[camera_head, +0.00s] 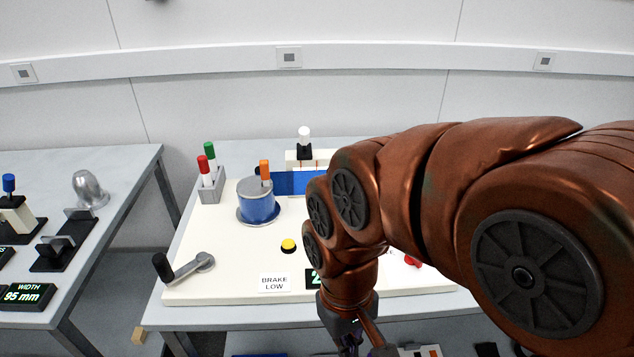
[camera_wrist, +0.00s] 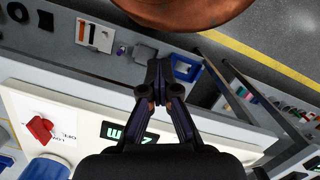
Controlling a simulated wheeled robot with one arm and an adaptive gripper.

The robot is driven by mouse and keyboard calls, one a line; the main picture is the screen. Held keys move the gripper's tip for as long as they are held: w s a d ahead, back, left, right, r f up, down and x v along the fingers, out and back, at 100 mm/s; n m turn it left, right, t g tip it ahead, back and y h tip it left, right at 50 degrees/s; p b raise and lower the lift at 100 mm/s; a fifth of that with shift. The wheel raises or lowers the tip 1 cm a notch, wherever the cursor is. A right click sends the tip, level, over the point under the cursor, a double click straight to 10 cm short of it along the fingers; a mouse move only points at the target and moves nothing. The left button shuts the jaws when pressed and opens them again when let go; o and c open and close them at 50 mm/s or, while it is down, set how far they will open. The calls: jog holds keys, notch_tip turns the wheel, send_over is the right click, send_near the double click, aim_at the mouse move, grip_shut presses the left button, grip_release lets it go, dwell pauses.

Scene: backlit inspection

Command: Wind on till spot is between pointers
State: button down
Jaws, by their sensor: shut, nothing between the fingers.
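A white machine board (camera_head: 215,285) lies on the table. A blue web (camera_head: 290,183) runs from a blue spool (camera_head: 258,207) to the right, behind my arm. Thin red pointers (camera_head: 317,167) stand over the web below a white housing; I see no spot on the visible stretch. A grey crank with a black handle (camera_head: 163,267) is at the board's front left. A red knob (camera_head: 412,261) is partly hidden by my arm; it shows in the wrist view (camera_wrist: 40,128). My gripper (camera_wrist: 158,68) is shut and empty, beyond the board's front edge, away from the crank.
A yellow button (camera_head: 289,245) and a "BRAKE LOW" sign (camera_head: 274,283) sit on the board. A green-lit display (camera_wrist: 127,132) is partly hidden. A grey holder (camera_head: 211,187) with red and green pens stands at the back left. A separate table (camera_head: 120,180) with gauges stands left, across a gap.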

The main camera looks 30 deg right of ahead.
jog(key=shift+w, duration=0.1)
dwell(0.3)
jog(key=shift+w+a, duration=0.2)
jog(key=shift+w, duration=0.4)
jog(key=shift+w, duration=0.1)
jog(key=shift+w+a, duration=0.15)
jog(key=shift+w, duration=0.4)
jog(key=c, duration=0.8)
grip_release()
jog(key=shift+r, duration=0.15)
notch_tip(320, 180, up, 8)
jog(key=p, duration=0.2)
dwell(0.3)
